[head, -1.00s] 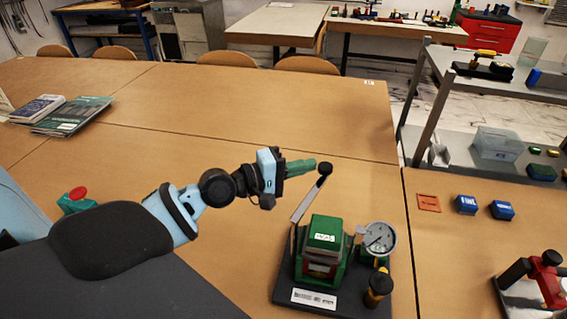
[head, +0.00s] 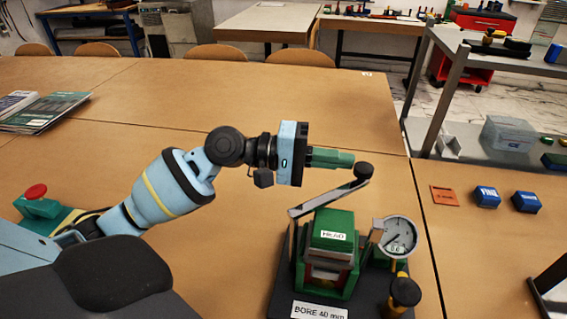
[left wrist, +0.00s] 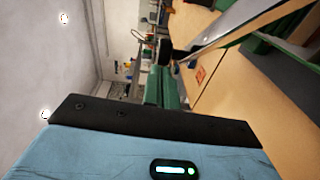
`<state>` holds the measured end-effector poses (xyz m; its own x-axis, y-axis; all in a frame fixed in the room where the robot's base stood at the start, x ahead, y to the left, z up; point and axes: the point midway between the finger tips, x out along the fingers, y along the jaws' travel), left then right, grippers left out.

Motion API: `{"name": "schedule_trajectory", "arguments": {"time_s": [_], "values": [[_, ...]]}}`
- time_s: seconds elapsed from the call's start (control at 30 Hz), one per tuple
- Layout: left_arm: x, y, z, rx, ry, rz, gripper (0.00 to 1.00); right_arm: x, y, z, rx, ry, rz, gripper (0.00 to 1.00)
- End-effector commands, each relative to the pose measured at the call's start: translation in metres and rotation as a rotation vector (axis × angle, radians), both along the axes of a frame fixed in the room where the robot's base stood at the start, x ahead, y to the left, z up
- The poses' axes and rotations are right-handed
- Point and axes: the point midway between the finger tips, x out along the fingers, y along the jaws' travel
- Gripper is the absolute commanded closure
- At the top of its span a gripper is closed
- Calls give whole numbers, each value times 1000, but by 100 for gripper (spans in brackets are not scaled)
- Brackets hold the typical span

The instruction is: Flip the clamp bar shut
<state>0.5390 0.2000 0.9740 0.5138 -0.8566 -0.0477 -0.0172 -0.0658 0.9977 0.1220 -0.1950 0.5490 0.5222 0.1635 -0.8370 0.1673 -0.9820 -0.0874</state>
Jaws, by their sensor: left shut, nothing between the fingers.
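The clamp bar (head: 325,198) is a grey metal bar with a black knob (head: 363,171) at its raised end. It rises at a shallow slant from the left side of the gauge rig, above the green block labelled HEAD (head: 332,235). My left gripper (head: 350,159) is shut and empty, its green fingers pointing right, with the tips at or very close to the knob; I cannot tell if they touch. In the left wrist view the green fingers (left wrist: 160,88) end beside the black knob (left wrist: 165,52), and the bar (left wrist: 225,32) runs to the upper right. My right gripper is not in view.
A round dial gauge (head: 398,238) and a black-and-yellow knob (head: 404,292) stand on the rig's right side. An orange plate (head: 445,196) and blue boxes (head: 487,197) lie farther right. A red button (head: 36,192) and books (head: 42,112) are at left. The table behind is clear.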

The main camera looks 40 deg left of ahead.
Motion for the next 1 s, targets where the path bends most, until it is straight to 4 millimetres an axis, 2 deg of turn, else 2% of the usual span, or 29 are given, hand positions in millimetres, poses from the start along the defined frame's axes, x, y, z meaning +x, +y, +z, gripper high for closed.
{"name": "schedule_trajectory", "arguments": {"time_s": [0.03, 0.27, 0.7, 1.0], "values": [[1, -6, -3, -3, 0, -45, 100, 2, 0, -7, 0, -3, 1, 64], [-4, -32, 1, -5, -2, -265, 100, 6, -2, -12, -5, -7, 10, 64], [-23, -68, 4, -3, -1, -614, 100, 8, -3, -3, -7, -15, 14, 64], [-33, -78, 2, -1, -1, -622, 100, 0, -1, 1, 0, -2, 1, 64]]}}
